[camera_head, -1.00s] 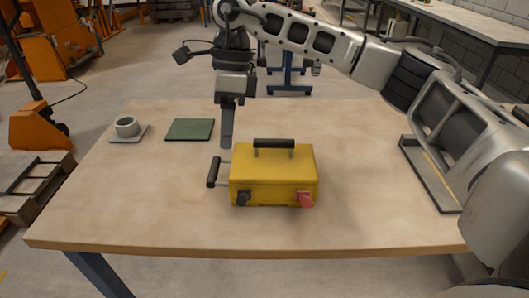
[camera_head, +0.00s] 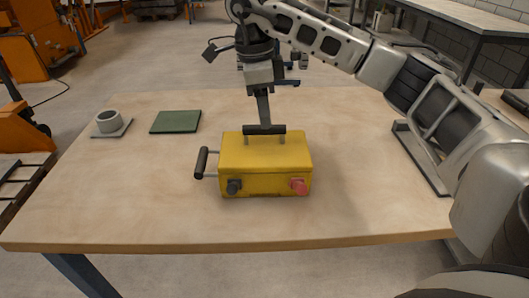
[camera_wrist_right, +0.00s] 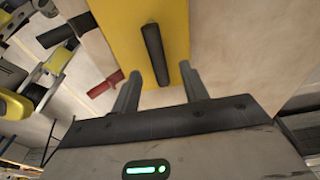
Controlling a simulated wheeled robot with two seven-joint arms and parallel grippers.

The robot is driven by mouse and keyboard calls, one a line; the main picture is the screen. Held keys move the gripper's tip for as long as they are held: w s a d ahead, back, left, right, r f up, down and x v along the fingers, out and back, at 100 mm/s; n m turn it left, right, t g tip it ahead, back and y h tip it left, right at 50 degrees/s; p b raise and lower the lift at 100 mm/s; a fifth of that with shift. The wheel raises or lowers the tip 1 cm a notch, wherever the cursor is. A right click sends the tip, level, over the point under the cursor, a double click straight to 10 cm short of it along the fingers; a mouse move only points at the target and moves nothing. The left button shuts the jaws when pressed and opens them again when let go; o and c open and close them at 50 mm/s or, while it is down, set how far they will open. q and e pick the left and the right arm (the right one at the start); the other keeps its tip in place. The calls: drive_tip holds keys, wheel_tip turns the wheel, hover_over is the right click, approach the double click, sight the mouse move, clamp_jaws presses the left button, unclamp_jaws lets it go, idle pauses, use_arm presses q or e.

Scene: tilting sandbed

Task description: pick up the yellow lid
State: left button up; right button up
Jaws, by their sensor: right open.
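A yellow box stands on the table, and its yellow lid (camera_head: 236,146) forms the top, with a black bar handle (camera_head: 265,130) on two posts. My right gripper (camera_head: 264,123) points down at the lid's handle from just behind and above it. In the right wrist view, the open fingers (camera_wrist_right: 161,76) straddle the line of the black handle (camera_wrist_right: 155,53) on the yellow lid (camera_wrist_right: 174,20). The handle lies just past the fingertips, and I cannot tell whether it is between them. My left gripper is not in view.
The box front carries a black knob (camera_head: 233,187) and a red button (camera_head: 299,186). A black side handle (camera_head: 201,163) sticks out left. A green mat (camera_head: 176,121) and a grey ring on a plate (camera_head: 108,121) lie back left. A grey tray (camera_head: 421,158) lies right. The front table is clear.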

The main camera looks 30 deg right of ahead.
sight(265, 142)
wheel_tip(265, 142, down, 5)
drive_tip(key=shift+s+f, duration=0.1)
clamp_jaws()
drive_tip(key=shift+r, duration=0.2)
